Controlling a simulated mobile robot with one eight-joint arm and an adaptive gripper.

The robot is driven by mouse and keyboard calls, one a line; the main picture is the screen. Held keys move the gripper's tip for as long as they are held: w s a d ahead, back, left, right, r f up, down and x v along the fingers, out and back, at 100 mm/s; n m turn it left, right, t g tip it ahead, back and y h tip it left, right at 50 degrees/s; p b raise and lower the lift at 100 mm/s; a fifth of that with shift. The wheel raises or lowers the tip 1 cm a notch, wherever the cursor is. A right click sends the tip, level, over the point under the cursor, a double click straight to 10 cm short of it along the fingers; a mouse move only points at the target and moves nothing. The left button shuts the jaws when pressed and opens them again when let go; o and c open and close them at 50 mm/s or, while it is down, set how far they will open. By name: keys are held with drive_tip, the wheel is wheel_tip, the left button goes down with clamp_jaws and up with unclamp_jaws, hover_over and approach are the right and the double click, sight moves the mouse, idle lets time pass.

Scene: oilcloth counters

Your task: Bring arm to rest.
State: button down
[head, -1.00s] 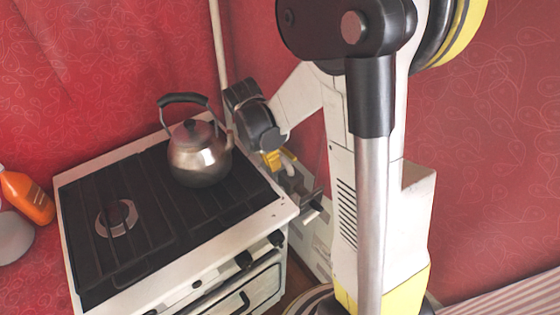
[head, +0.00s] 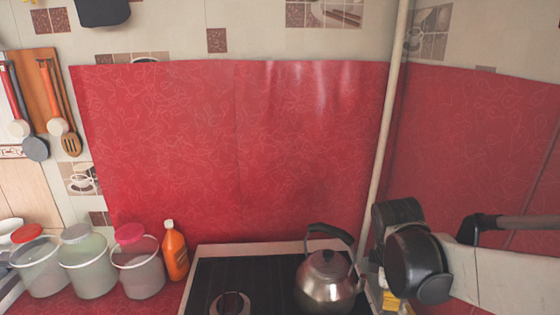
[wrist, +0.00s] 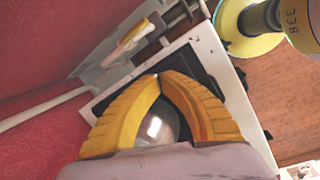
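My gripper (wrist: 157,76) shows in the wrist view as two yellow fingers arched together, with their tips meeting. Nothing is held at the tips. A shiny metal kettle (wrist: 157,130) shows through the gap between the fingers. In the head view the kettle (head: 325,281) stands upright on the dark stove top (head: 262,275), its black handle raised. My arm reaches in from the right, and its end hangs just right of the kettle. Only small yellow parts of the gripper show there, low in the picture; the fingertips are hidden.
An orange bottle (head: 175,252) and several lidded jars, including a pink-lidded one (head: 138,270), stand left of the stove. A pale pipe (head: 385,140) runs up the red wall (head: 230,150) close to my arm. Utensils (head: 60,110) hang at the far left.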

drive_tip(key=s+a+r+m+t+y, duration=0.1)
drive_tip(key=s+a+r+m+t, duration=0.1)
drive_tip(key=m, duration=0.4)
drive_tip(key=s+a+r+m+t+y, duration=0.1)
drive_tip(key=s+a+r+m+t, duration=0.2)
drive_tip(key=s+a+m, duration=0.2)
drive_tip(key=s+m, duration=0.2)
drive_tip(key=shift+s+a+r+m+t, duration=0.2)
drive_tip(key=shift+r+m+t, duration=0.1)
drive_tip(key=shift+t, duration=0.1)
